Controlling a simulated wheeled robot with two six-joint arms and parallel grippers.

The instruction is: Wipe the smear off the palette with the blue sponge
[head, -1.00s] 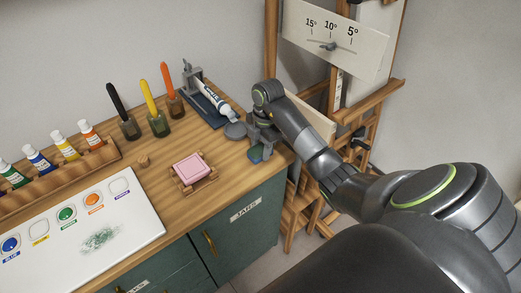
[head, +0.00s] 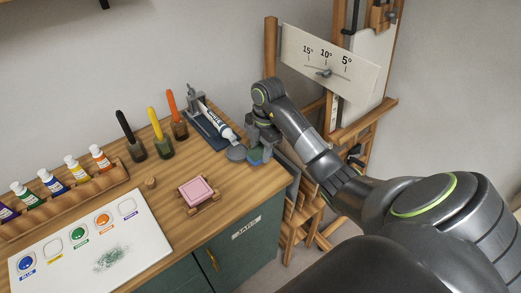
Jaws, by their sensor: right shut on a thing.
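The white palette (head: 40,245) lies at the lower left of the head view with a grey-green smear (head: 112,258) on its bare lower part. My right gripper (head: 260,146) points down at the right end of the desk, beside a grey round lid or disc. It is shut on a small blue-green block, which looks like the blue sponge (head: 257,156); the fingers hide much of it. I cannot tell how far it is above the desk top. The gripper is well to the right of the palette. My left gripper is not in view.
A pink block (head: 195,190) on a small wooden rack stands between palette and gripper, near the desk's front edge. Brushes in jars (head: 160,146), a paint tube on a stand (head: 215,124) and a rack of tubes (head: 70,190) line the back. An easel (head: 345,135) stands at the right.

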